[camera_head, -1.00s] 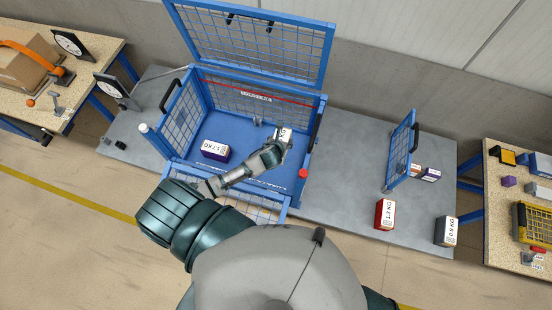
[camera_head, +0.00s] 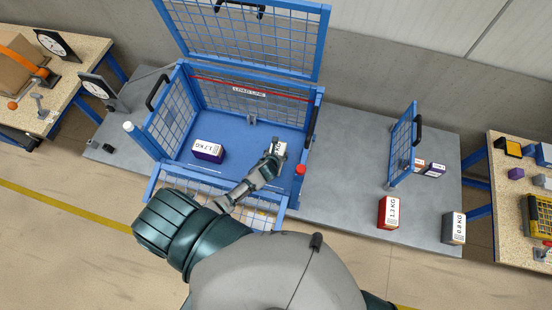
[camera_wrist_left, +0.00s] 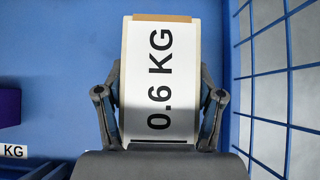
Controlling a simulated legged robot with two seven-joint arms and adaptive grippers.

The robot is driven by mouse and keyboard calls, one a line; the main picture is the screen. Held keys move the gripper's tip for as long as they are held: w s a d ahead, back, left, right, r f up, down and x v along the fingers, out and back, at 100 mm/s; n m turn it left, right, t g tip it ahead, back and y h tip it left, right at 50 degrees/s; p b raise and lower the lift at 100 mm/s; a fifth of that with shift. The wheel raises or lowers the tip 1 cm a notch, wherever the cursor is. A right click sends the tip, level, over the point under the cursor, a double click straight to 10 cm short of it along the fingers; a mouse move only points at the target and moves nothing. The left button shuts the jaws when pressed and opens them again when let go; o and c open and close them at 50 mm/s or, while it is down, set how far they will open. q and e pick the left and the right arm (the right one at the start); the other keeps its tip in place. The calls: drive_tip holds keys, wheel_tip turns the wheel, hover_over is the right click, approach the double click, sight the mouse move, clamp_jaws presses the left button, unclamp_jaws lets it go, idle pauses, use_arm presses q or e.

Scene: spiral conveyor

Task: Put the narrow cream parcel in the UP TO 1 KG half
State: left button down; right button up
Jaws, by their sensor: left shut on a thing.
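The narrow cream parcel (camera_head: 279,147) has a white label on top, which reads 0.6 KG in the left wrist view (camera_wrist_left: 160,75). My left gripper (camera_head: 271,160) is shut on its two long sides. It holds the parcel inside the blue mesh cage (camera_head: 187,168), in the right part, near the right wall. The parcel is over the blue floor; I cannot tell whether it touches it. The half labels are not readable now. My right gripper is not in view.
A purple 1.7 KG parcel (camera_head: 208,151) lies in the cage's left part. The cage lid (camera_head: 325,45) stands open at the back. A red 1.3 KG parcel (camera_head: 388,212) and a grey 0.8 KG parcel (camera_head: 454,228) stand on the table at right. The cage floor's middle is clear.

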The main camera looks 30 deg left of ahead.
use_arm(q)
wheel_tip(320, 180, down, 4)
drive_tip(key=shift+d+r+b, duration=0.1)
drive_tip(key=shift+b, duration=0.35)
drive_tip(key=shift+c, duration=0.8)
unclamp_jaws()
drive_tip(key=shift+s+r, duration=0.25)
drive_tip(key=p+v, duration=0.2)
drive_tip(key=v, duration=0.9)
drive_tip(key=shift+s, duration=0.15)
